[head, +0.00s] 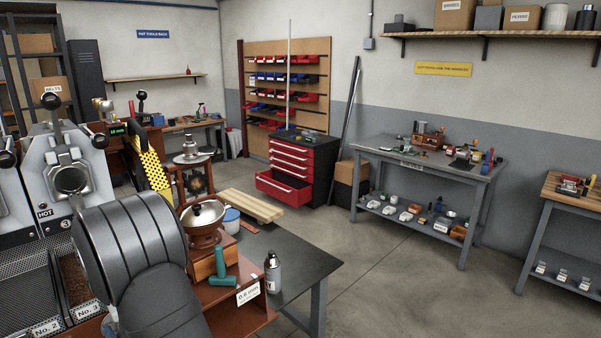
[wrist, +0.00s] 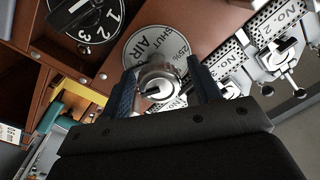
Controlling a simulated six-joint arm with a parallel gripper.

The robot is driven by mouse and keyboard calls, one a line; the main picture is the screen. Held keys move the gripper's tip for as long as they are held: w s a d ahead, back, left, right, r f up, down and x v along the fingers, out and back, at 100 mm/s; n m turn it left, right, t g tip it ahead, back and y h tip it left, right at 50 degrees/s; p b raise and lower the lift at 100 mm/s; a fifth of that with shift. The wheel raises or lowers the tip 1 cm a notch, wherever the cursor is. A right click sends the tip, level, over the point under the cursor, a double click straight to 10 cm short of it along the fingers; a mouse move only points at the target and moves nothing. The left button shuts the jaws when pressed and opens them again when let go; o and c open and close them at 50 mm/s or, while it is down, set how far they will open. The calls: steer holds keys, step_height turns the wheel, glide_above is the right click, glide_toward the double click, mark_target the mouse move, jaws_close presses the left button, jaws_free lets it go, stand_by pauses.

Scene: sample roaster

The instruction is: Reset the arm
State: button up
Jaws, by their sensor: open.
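In the wrist view my gripper (wrist: 163,70) is open, with one dark blue finger on each side of a silver knob (wrist: 157,82). The knob stands at a round dial (wrist: 135,45) marked AIR, SHUT and 25%. Nothing looks clamped, and I cannot tell whether the fingertips touch the knob. In the head view my own dark grey arm fills the lower left and my gripper is out of sight.
A black dial (wrist: 85,18) numbered 1, 2, 3 and metal clamps (wrist: 285,65) lie close to my gripper. A roaster (head: 65,165) marked HOT, a teal-handled tool (head: 222,268) and a bottle (head: 272,272) stand near my arm. Open floor (head: 370,285) lies to the right.

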stand_by(0.3)
steer(key=v, duration=1.7)
steer(key=x, duration=1.7)
steer(key=shift+w+a, duration=0.1)
steer(key=n, duration=0.4)
steer(key=s+d+m, duration=0.3)
steer(key=s+d, duration=0.8)
steer(key=d, duration=0.2)
steer(key=shift+s, duration=0.4)
